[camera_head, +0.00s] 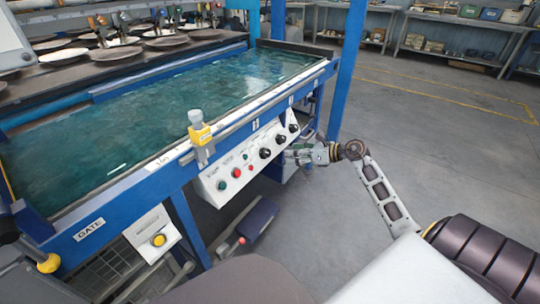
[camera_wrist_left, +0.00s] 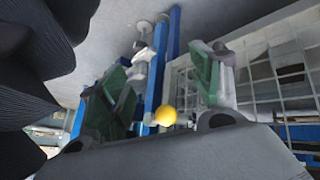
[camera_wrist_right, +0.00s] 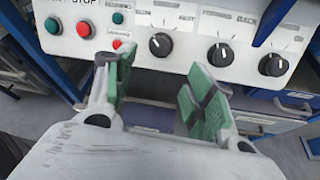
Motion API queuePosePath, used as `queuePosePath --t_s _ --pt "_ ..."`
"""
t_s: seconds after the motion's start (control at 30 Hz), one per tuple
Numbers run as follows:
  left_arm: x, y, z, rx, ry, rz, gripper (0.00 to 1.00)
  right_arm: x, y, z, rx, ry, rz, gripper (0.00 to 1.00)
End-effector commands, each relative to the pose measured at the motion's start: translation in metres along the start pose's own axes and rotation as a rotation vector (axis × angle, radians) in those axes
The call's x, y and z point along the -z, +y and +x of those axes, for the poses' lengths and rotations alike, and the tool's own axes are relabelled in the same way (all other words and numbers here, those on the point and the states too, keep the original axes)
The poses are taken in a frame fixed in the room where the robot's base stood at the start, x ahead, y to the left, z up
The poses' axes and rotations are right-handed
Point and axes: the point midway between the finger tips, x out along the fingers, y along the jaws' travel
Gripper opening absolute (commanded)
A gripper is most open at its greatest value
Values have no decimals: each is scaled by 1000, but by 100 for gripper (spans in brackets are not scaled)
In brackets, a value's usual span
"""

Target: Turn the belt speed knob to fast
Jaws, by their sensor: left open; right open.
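A sloped white control panel (camera_head: 250,160) is fixed to the front of the blue tank. It carries three black knobs with white pointer marks: a left knob (camera_wrist_right: 160,44), a middle knob (camera_wrist_right: 221,54) and a right knob (camera_wrist_right: 273,64). Their small labels are too blurred to tell surely which is belt speed. My right gripper (camera_wrist_right: 158,92) is open and empty, its green-padded fingers in front of and below the panel, apart from the knobs. In the head view it is just right of the panel (camera_head: 305,155). My left gripper (camera_wrist_left: 160,92) is open and empty.
Green and red buttons (camera_wrist_right: 84,29) sit left of the knobs. A yellow-and-grey fitting (camera_head: 200,135) stands on the tank rim above the panel. A blue post (camera_head: 348,70) rises behind my right gripper. Open floor (camera_head: 440,120) lies to the right.

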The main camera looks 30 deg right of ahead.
Motion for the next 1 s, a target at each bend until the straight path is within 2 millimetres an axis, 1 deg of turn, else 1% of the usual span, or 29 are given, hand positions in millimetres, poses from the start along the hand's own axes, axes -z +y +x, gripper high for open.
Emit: queuePosePath --t_s 0.1,1.0 --pt "-2 0 4 -4 4 -1 64 0 0 12 -1 -2 1 54" --pt "-14 -3 26 -35 28 1 64 0 0 91 -1 -2 1 54"
